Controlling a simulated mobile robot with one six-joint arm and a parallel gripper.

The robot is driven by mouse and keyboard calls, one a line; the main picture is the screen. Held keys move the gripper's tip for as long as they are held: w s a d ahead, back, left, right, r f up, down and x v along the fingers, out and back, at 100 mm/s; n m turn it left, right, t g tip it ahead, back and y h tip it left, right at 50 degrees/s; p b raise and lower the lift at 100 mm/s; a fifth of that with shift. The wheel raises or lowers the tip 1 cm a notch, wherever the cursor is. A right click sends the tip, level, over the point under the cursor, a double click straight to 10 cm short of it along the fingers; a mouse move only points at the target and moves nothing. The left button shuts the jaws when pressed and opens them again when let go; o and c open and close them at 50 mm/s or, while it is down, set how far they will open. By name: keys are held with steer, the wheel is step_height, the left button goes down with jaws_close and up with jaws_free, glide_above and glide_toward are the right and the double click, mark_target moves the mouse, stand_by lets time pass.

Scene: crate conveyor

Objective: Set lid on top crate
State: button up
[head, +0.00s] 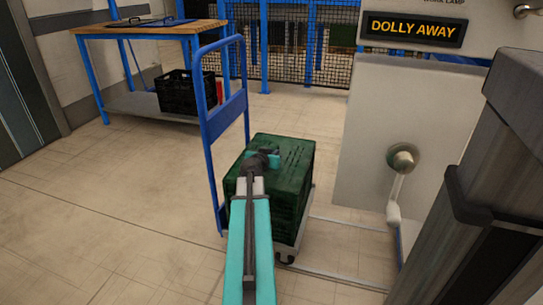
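A green crate stack (298,190) stands on a low wheeled dolly (283,250) with a tall blue push handle (222,110). The stack's top is closed by a flat dark green slotted surface (292,148), which looks like a lid lying level on it; I cannot make out a seam to the crate below. My gripper (268,158) is over the left part of this top, at or very near its surface. My arm hides the front left of the crate. The fingers are small and dark, so I cannot tell whether they hold the lid.
A wooden-topped blue workbench (150,30) stands back left, with a dark flat item (128,23) on top and a black crate (185,92) on its lower shelf. A grey cabinet with a lever (402,158) and a "DOLLY AWAY" sign (414,28) stands right. Floor left is clear.

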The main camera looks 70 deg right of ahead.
steer(key=shift+o, duration=1.3)
steer(key=shift+r, duration=0.1)
steer(key=shift+p+v, duration=0.6)
steer(key=shift+v, duration=2.35)
steer(key=shift+a+r+p, duration=0.15)
steer(key=shift+r+p, duration=0.05)
steer(key=shift+p, duration=0.15)
steer(key=shift+a+p, duration=0.1)
steer(key=shift+p, duration=0.5)
steer(key=p+v, duration=0.4)
steer(key=p, duration=0.9)
steer(key=shift+a+r+p, duration=0.15)
steer(key=shift+a+p, duration=0.55)
steer(key=shift+p, duration=1.6)
